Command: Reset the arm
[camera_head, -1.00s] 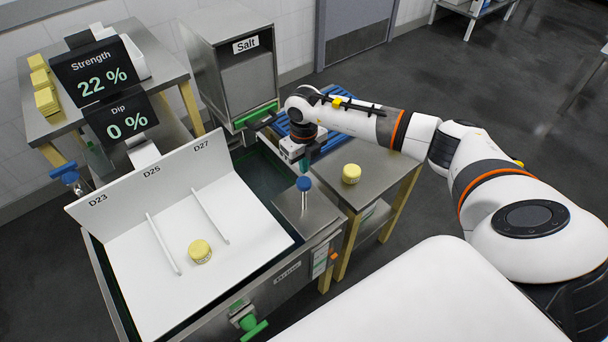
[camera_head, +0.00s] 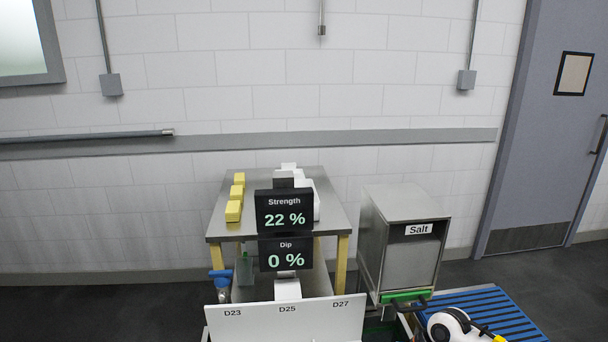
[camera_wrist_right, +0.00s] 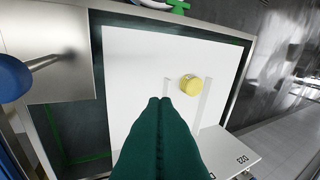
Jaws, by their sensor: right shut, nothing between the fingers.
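My right gripper (camera_wrist_right: 160,102) shows in the right wrist view as two green fingers pressed together with nothing between them. It is above the white board (camera_wrist_right: 128,60). In the head view only a white and black piece of my right arm shows at the bottom right edge; the gripper itself is out of that picture. My left gripper is in neither view.
A yellow cheese (camera_wrist_right: 190,85) lies on the board between two thin dividers. A blue knob (camera_wrist_right: 14,78) stands at the left. In the head view are the Salt dispenser (camera_head: 410,262), a display reading Strength 22 % (camera_head: 284,211), Dip 0 % (camera_head: 286,254) and blue slats (camera_head: 490,312).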

